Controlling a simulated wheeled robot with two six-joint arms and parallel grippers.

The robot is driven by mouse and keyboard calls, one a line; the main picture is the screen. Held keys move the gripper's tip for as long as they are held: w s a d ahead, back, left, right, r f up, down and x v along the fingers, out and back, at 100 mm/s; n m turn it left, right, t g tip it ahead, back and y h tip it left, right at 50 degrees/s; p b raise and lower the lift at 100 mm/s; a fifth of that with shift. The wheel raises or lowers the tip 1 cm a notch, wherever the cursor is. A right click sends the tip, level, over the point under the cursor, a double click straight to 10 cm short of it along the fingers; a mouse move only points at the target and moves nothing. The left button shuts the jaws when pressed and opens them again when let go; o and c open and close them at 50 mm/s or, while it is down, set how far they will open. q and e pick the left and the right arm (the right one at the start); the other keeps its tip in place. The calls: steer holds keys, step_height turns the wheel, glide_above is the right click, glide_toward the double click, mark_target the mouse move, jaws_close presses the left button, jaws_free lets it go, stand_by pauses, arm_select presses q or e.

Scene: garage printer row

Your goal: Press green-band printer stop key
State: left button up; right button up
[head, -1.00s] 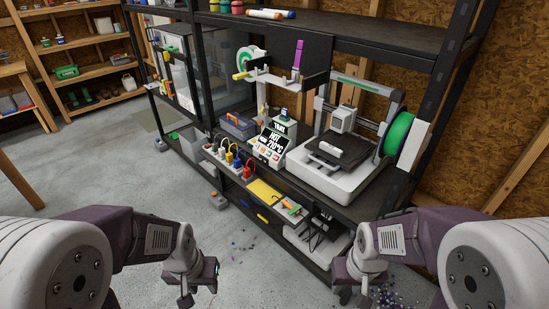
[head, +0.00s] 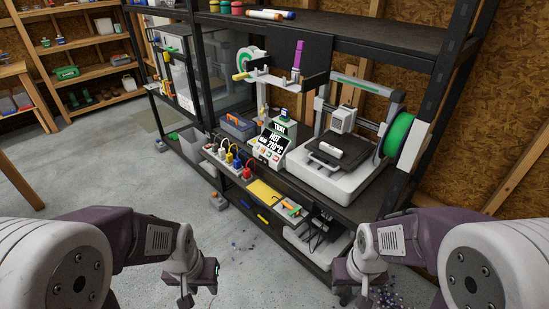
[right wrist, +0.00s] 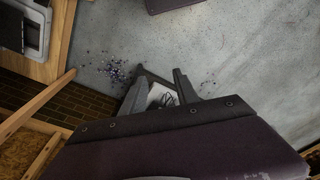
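The printer with a green band (head: 362,86) on its top bar stands at the right of the shelf, a green spool on its side and a small white object on its dark bed. Small keys sit below the display, too small to read. My left gripper (head: 200,289) is open and empty, low over the floor. My right gripper (head: 355,291) is low in front of the shelf, well away from the panel; the right wrist view shows its fingers (right wrist: 158,80) apart.
A socket strip with coloured plugs (head: 230,161) lies left of the panel, near the shelf edge. A grey toolbox (head: 237,127) stands behind it. Dark shelf posts (head: 440,100) flank the printer. The floor (head: 130,185) is mostly open.

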stand_by(0.3)
jaws_close()
stand_by(1.6)
